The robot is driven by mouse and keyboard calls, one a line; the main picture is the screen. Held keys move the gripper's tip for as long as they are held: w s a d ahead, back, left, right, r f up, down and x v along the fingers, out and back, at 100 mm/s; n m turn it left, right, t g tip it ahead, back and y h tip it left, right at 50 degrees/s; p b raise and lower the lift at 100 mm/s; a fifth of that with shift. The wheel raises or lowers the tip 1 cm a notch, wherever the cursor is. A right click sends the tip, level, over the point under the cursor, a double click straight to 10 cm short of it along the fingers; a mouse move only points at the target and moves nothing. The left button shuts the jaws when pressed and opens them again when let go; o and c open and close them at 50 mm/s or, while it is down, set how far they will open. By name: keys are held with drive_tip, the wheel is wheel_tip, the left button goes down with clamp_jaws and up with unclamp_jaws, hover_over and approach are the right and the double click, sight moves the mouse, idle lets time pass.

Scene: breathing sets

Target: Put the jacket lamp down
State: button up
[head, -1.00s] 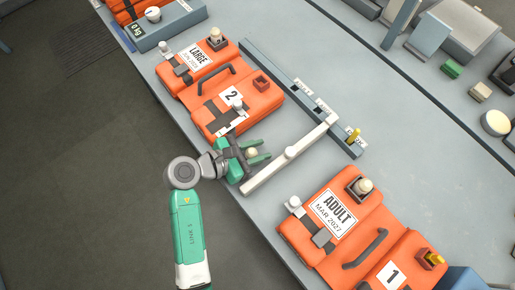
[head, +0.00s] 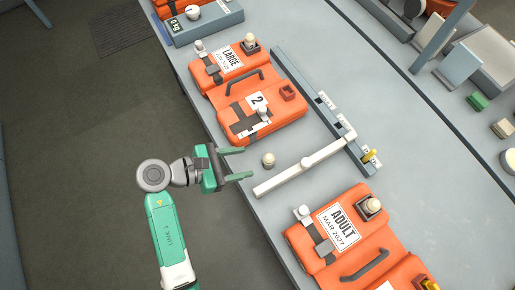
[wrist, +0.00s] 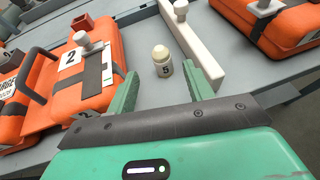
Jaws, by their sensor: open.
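The jacket lamp (head: 268,160) is a small cream-topped piece standing upright on the grey table, between the orange jacket marked 2 (head: 245,125) and a white bar (head: 300,166). In the wrist view the lamp (wrist: 163,62) shows a label with a 5. My gripper (head: 238,164) is open and empty, at the table's near edge, left of the lamp and apart from it. In the wrist view the green fingers (wrist: 168,88) are spread, with the lamp beyond their tips.
The ADULT jacket (head: 328,232) lies below the white bar, the LARGE jacket (head: 218,68) at the upper left. A blue-grey rail (head: 310,97) runs behind the jackets, with a yellow piece (head: 371,157) at its end. The table behind the rail is mostly clear.

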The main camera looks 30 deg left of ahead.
drive_tip(key=shift+s+a+r, duration=0.2)
drive_tip(key=shift+s+a, duration=0.15)
drive_tip(key=shift+s, duration=0.05)
drive_tip(key=w+d+r+m+t+y, duration=0.25)
drive_tip(key=w+r+m, duration=0.3)
drive_tip(key=r, duration=0.35)
drive_tip(key=w+d+r+m+t+y, duration=0.1)
drive_tip(key=w+d+r+m+y, duration=0.2)
drive_tip(key=r+m, duration=0.45)
drive_tip(key=w+d+r+m+t+y, duration=0.2)
drive_tip(key=w+r+m, duration=0.3)
drive_tip(key=r, duration=0.5)
drive_tip(key=s+d+r+m+t, duration=0.3)
drive_tip(key=r, duration=0.5)
drive_tip(key=s+d+r+m+t+y, duration=0.1)
drive_tip(key=s+d+r+m+t, duration=0.2)
drive_tip(key=r, duration=0.6)
drive_tip(key=s+d+r+m+t, duration=0.3)
drive_tip(key=s+d+r, duration=0.1)
drive_tip(key=r, duration=0.5)
drive_tip(key=shift+d+r+m, duration=0.25)
drive_tip(key=shift+d+m, duration=0.15)
drive_tip(key=shift+d, duration=0.15)
drive_tip(key=shift+o, duration=0.5)
drive_tip(key=shift+y, duration=0.25)
drive_tip(key=shift+w+f, duration=0.1)
drive_tip(key=shift+w, duration=0.05)
